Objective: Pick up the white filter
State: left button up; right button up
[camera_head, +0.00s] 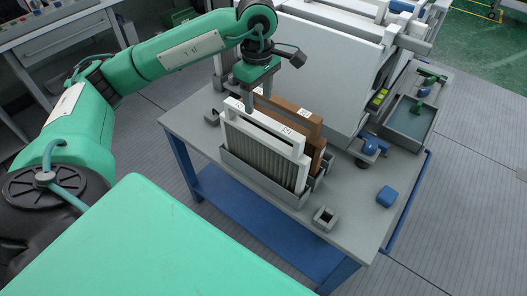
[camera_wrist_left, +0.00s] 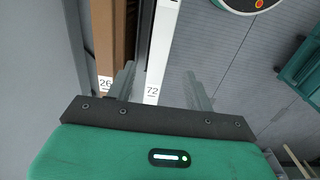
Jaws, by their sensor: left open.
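The white filter (camera_head: 262,158) stands upright in a grey holder (camera_head: 250,178) on the workbench, with a pleated face and a white frame. In the left wrist view its white top edge (camera_wrist_left: 159,55) carries a label reading 72. My left gripper (camera_head: 248,108) points down at the filter's left upper end. In the left wrist view the open gripper (camera_wrist_left: 160,82) has the white edge between its fingers in the picture, closer to the left finger. I cannot tell whether the fingers touch it. My right gripper is not in view.
A brown filter (camera_head: 301,120), labelled 26 in the wrist view, stands close behind the white one. A large white box unit (camera_head: 335,70) rises behind.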

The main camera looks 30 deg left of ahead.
aim_at(261, 118)
pick_arm(q)
notch_tip(261, 118, down, 3)
jog(key=shift+w+f, duration=0.15)
jog(key=shift+f, duration=0.05)
jog(key=shift+d+f+p, duration=0.15)
jog(key=shift+f+p, duration=0.2)
jog(key=shift+f, duration=0.35)
jog(key=shift+d+f+p, duration=0.15)
jog(key=shift+f+p, duration=0.15)
jog(key=shift+f, duration=0.4)
notch_tip(261, 118, down, 3)
jog(key=shift+d+r+p, duration=0.15)
jog(key=shift+r+p, duration=0.05)
jog(key=shift+p, duration=0.15)
jog(key=shift+f, duration=0.55)
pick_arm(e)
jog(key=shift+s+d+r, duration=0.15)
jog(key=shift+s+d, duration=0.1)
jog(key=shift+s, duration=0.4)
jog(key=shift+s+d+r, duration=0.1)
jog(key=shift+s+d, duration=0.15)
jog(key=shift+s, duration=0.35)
pick_arm(q)
jog(key=c, duration=1)
grip_shut()
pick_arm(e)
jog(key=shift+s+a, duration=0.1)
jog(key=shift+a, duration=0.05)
